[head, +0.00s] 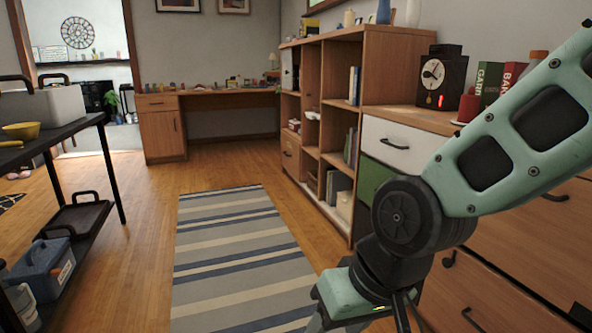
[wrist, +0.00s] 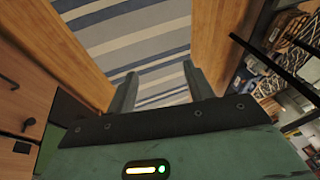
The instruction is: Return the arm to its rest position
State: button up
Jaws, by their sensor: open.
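My arm reaches in from the right edge of the head view, with its pale green links bent at a dark round joint. My gripper (wrist: 161,84) shows in the wrist view with its two grey fingers apart and nothing between them. Behind the fingers lies the striped rug (wrist: 140,30). In the head view the gripper body hangs low at the bottom, in front of the drawers, and its fingertips are mostly cut off by the frame's lower edge.
A wooden dresser (head: 403,145) and shelf unit (head: 327,120) line the right, close to my arm. A black shelf rack (head: 70,130) stands at left. A desk (head: 225,93) is at the back. The striped rug (head: 235,250) and wood floor between are clear.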

jog(key=s+d+n+g+h, duration=0.2)
jog(key=s+d+n+h, duration=0.1)
jog(key=s+d, duration=0.6)
notch_tip(320, 180, up, 38)
jog(key=p, duration=3.8)
jog(key=shift+s+a, duration=0.15)
jog(key=shift+s, duration=0.1)
